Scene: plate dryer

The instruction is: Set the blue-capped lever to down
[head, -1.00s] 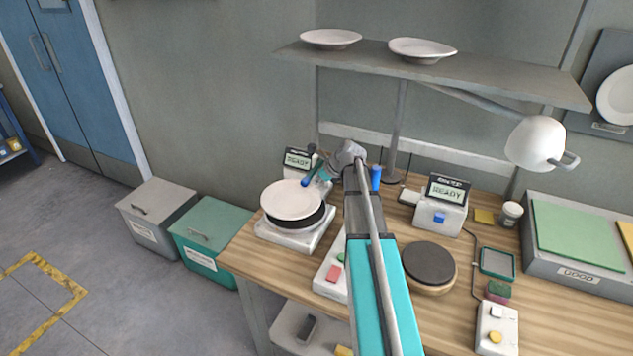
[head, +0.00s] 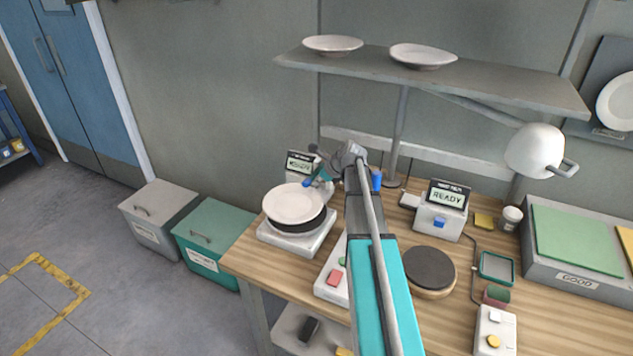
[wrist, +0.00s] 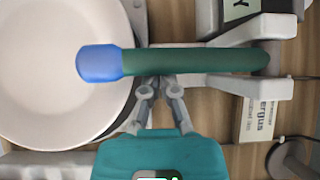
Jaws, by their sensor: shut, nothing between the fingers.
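The blue-capped lever has a dark green shaft (wrist: 195,62) and a rounded blue cap (wrist: 100,63). In the wrist view it lies across the picture, cap to the left over the white plate. In the head view the blue cap (head: 309,182) is beside the plate, pointing toward the front left and slightly down. My gripper (wrist: 158,82) is shut and empty. Its fingertips are at the shaft's lower side in the wrist view; I cannot tell whether they touch. In the head view my gripper (head: 327,174) is at the lever, partly hidden by my wrist.
A white plate (head: 291,202) sits on a dark round pad on a white base. A display box (head: 300,164) stands behind it. A second box (head: 440,211) reads READY. A shelf (head: 520,86) with plates and a lamp (head: 534,147) hang above. Bins (head: 210,238) stand left.

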